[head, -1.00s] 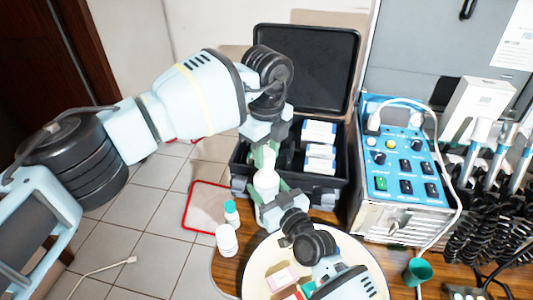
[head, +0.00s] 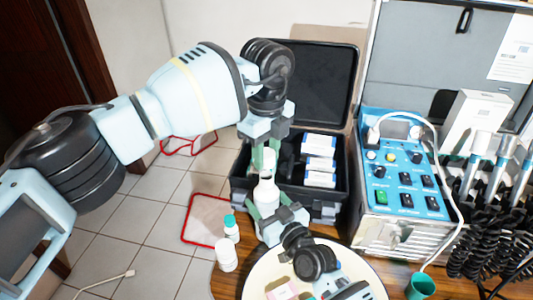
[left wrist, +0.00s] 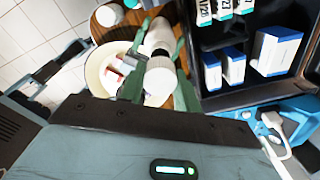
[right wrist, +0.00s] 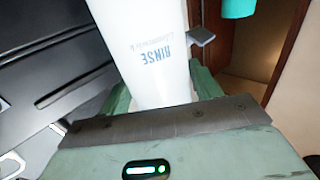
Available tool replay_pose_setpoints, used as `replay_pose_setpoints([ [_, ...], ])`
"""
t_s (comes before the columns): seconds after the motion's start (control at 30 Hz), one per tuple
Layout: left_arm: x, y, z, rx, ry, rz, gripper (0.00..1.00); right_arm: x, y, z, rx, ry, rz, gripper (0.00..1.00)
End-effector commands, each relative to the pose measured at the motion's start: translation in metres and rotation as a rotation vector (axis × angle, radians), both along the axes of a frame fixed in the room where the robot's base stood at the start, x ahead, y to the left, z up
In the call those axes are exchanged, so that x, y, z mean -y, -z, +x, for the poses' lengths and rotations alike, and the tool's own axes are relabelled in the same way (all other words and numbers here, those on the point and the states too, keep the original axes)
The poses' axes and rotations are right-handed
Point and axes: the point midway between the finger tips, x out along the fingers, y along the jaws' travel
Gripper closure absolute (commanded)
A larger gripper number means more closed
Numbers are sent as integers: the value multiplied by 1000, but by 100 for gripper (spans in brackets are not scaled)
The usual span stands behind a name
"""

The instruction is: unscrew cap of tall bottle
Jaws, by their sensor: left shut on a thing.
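The tall white bottle (head: 266,192) stands upright in the middle of the head view, in front of the black case. My right gripper (head: 279,219) is shut around its body from the near side; in the right wrist view the bottle (right wrist: 160,55), printed "RINSE", sits between the fingers. My left gripper (head: 264,160) comes from above, its green fingers shut on the white cap (left wrist: 160,80). In the left wrist view the bottle body (left wrist: 158,38) shows beyond the cap. I cannot tell whether cap and bottle still touch. The bottle's base is hidden behind my right gripper.
A small teal-capped bottle (head: 231,230) and a white jar (head: 226,256) stand left of the round plate (head: 254,283). The open black case (head: 342,208) holds several boxes.

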Motion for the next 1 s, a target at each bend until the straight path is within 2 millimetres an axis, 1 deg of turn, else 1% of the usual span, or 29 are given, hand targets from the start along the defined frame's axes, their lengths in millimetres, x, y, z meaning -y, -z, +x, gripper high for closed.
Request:
replay_pose_setpoints([
  [0.03, 0, 0, 0, 0, 0, 0, 95, 0, 0, 0, 0, 0, 0, 30],
  [0.1, 0, 0, 0, 0, 0, 0, 95, 0, 0, 0, 0, 0, 0, 21],
  [0.37, 0, 0, 0, 0, 0, 0, 95, 0, 0, 0, 1, 0, 1, 21],
  [0.53, 0, -1, 0, 1, 0, 0, 95, 5, 0, -8, 0, 0, 0, 21],
  [0.67, 0, -5, 0, 5, 0, -1, 95, 15, 0, -24, 0, 0, -1, 21],
  [1.0, 0, -4, 0, 4, 0, 0, 95, 49, 1, -79, -1, 1, -2, 21],
])
